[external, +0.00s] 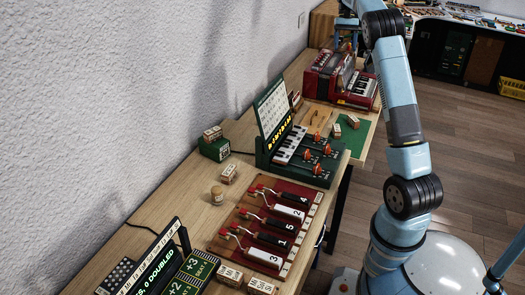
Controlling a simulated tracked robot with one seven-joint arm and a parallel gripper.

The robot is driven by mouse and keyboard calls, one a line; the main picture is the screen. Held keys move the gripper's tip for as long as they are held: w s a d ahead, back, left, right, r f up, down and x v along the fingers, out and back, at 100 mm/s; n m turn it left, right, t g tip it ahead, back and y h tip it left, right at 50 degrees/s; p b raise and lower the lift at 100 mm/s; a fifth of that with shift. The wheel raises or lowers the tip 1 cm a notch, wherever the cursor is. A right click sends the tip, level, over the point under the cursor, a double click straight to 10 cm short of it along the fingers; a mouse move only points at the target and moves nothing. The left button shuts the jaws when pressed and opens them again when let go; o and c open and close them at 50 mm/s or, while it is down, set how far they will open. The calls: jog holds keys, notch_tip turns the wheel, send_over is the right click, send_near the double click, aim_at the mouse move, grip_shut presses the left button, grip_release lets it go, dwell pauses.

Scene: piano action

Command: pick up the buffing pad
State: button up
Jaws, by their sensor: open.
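I cannot pick out the buffing pad for certain at this size. Small pale blocks (353,121) with dark marks lie on and beside the green mat (357,138) near the bench's right edge. A small tan round piece (217,195) stands alone on the bare wood left of the red key board. My gripper (346,46) is small and partly hidden at the top, at the far end of the bench behind the red accordion (342,80). It is open, and I see nothing held in it.
The wooden bench (155,212) runs along the white wall. On it stand a green keyboard unit (300,155) with an upright panel, a red board of numbered keys (272,228), a green box (214,149) and a dark display (155,265). Bare wood shows along the wall side.

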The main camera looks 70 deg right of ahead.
jog(key=w+a+m+t+y, duration=0.1)
jog(key=w+a+t, duration=0.1)
jog(key=w+a, duration=0.65)
jog(key=w+a+m+t+y, duration=0.15)
jog(key=w+a, duration=0.35)
jog(key=a, duration=0.7)
jog(key=w+a+t+y, duration=0.1)
jog(key=w+a+t, duration=0.1)
jog(key=w+a, duration=0.6)
jog(key=s+a+m+t+y, duration=0.3)
jog(key=a+m, duration=0.6)
jog(key=a, duration=2.6)
send_near(220, 188)
jog(key=shift+x, duration=1.15)
jog(key=shift+w+a+f, duration=0.2)
jog(key=shift+a+f, duration=0.1)
jog(key=shift+a, duration=0.05)
jog(key=shift+x, duration=3.35)
jog(key=shift+w+d, duration=0.1)
jog(key=shift+w, duration=0.05)
jog(key=shift+c, duration=0.2)
